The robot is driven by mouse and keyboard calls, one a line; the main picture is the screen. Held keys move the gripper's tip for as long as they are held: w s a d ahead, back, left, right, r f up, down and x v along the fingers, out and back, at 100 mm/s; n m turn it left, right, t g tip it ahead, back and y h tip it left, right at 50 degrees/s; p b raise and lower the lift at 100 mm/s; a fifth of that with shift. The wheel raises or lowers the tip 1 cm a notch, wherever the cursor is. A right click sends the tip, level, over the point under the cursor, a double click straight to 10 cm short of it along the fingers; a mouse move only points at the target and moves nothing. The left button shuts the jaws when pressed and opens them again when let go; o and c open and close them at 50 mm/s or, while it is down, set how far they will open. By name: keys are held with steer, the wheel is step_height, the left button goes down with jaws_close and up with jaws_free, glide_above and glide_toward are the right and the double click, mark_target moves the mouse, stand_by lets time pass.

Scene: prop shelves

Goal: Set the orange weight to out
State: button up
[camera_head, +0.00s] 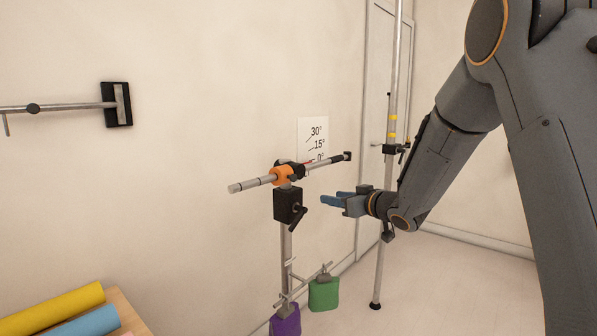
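The orange weight (284,174) is a collar around a thin metal bar (252,183) on top of a stand. It sits just left of a dark fitting on the bar, over the stand's black clamp block (288,205). The bar's left end is bare; its right end carries a small black block (347,156). The bar tilts up to the right in the picture. My gripper (329,198), with blue fingers, is to the right of and below the weight, apart from it. The fingers look apart with nothing between them.
A card with angle marks (313,139) is on the wall behind the bar. A purple weight (286,320) and a green weight (323,293) are low on the stand. A tall pole (385,240) stands at right. Coloured rolls (55,312) lie at lower left.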

mark_target(295, 178)
steer(key=w+a+r+n+y+p, duration=0.1)
steer(key=a, duration=0.2)
steer(key=w+a+r+n+g+y+p, duration=0.1)
steer(key=a+r+y, duration=0.1)
steer(key=a, duration=0.2)
steer(key=w+a+r+n+g+y+p, duration=0.1)
steer(key=a+y, duration=0.1)
steer(key=a, duration=0.2)
steer(key=shift+w+a+r, duration=0.15)
steer(key=shift+w+r, duration=0.1)
steer(key=shift+w, duration=0.15)
jaws_close()
